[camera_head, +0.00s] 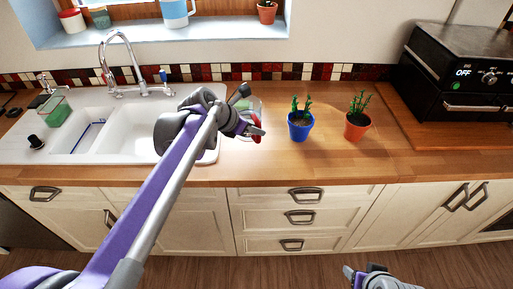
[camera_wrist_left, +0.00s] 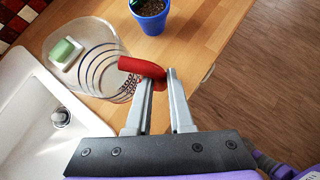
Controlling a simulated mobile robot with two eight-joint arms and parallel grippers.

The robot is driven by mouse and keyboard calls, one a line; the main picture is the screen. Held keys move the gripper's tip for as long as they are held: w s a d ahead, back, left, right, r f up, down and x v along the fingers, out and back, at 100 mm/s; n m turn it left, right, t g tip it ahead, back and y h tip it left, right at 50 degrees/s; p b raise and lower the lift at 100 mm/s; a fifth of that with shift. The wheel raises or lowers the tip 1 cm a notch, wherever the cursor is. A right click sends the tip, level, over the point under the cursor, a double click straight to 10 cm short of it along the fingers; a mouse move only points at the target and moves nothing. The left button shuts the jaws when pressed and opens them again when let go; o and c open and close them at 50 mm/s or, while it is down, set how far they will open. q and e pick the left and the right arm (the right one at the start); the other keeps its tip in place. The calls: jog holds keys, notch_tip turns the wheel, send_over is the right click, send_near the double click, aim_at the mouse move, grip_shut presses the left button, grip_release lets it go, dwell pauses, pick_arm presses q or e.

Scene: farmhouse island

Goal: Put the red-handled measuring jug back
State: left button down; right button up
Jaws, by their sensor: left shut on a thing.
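The clear measuring jug (camera_wrist_left: 88,72) has a red handle (camera_wrist_left: 141,67) and dark printed lines. In the head view the jug (camera_head: 257,106) is at the counter just right of the sink, largely hidden behind my left gripper (camera_head: 256,132). In the left wrist view my left gripper (camera_wrist_left: 160,82) is shut on the red handle, one finger on each side. I cannot tell whether the jug's base touches the counter. My right gripper (camera_head: 365,272) is low at the bottom edge, in front of the cabinets and empty; its jaw opening is unclear.
A blue pot with a plant (camera_head: 300,126) stands right of the jug, and a terracotta pot (camera_head: 357,126) further right. A green and white object (camera_wrist_left: 66,52) shows at the jug. The white sink (camera_head: 75,160) is on the left, a black oven (camera_head: 460,75) on the right.

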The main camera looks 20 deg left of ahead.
aim_at(256, 141)
pick_arm(q)
jog(key=f, duration=0.4)
jog(key=shift+s+a+f, duration=0.15)
jog(key=shift+s, duration=0.1)
jog(key=shift+w+f, duration=0.1)
jog(key=shift+f, duration=2.15)
jog(key=shift+f+b, duration=0.2)
jog(key=shift+b, duration=0.1)
jog(key=c, duration=0.8)
grip_release()
jog(key=shift+r, duration=0.1)
